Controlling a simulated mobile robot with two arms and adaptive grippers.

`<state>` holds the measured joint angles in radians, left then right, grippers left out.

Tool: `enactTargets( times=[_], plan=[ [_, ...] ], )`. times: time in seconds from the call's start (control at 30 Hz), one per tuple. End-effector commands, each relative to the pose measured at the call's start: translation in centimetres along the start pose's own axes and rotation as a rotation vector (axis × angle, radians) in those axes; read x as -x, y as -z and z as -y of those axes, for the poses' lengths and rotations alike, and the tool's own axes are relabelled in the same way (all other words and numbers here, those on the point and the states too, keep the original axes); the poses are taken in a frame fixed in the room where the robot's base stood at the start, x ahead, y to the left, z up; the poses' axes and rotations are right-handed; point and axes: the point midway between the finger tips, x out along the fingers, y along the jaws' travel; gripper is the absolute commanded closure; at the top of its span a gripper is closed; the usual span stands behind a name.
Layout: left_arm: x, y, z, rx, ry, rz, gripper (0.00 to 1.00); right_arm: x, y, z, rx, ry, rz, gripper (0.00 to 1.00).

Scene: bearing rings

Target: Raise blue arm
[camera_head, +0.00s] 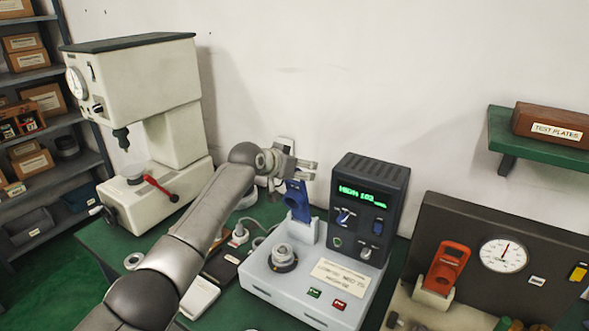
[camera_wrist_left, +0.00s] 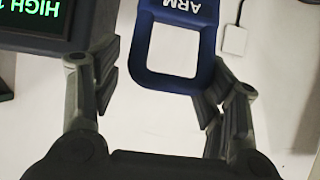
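The blue arm (camera_head: 297,200), a flat frame with an opening, stands nearly upright at the back of the light grey tester (camera_head: 262,276). In the left wrist view the blue arm (camera_wrist_left: 170,83) shows its "ARM" lettering upside down. My left gripper (camera_head: 304,170) is by the arm's top end. In the wrist view my left gripper (camera_wrist_left: 160,88) has its fingers spread apart, with the arm's end just ahead. The right finger overlaps the arm's corner; I cannot tell whether they touch. My right gripper is not in view.
The tester's dark display box (camera_head: 368,208) reads "HIGH" and stands close right of the arm. A metal ring (camera_head: 283,258) sits on the tester. A cream press (camera_head: 140,110) stands left. A dark panel with a red arm (camera_head: 447,265) stands right.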

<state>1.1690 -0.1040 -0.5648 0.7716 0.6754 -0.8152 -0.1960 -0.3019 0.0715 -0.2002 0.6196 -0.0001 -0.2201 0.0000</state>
Motion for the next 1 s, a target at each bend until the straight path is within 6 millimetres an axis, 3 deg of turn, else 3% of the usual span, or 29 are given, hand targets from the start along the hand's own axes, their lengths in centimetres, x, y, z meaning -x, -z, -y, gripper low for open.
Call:
enactTargets(
  times=[0.47,1.0],
  plan=[
    [0.3,-0.5,0.2,0.001,0.002,0.007,0.34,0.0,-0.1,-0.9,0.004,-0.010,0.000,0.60],
    [5.7,-0.4,0.2,-0.001,0.002,0.005,0.34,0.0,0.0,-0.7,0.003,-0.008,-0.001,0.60]
  ],
)
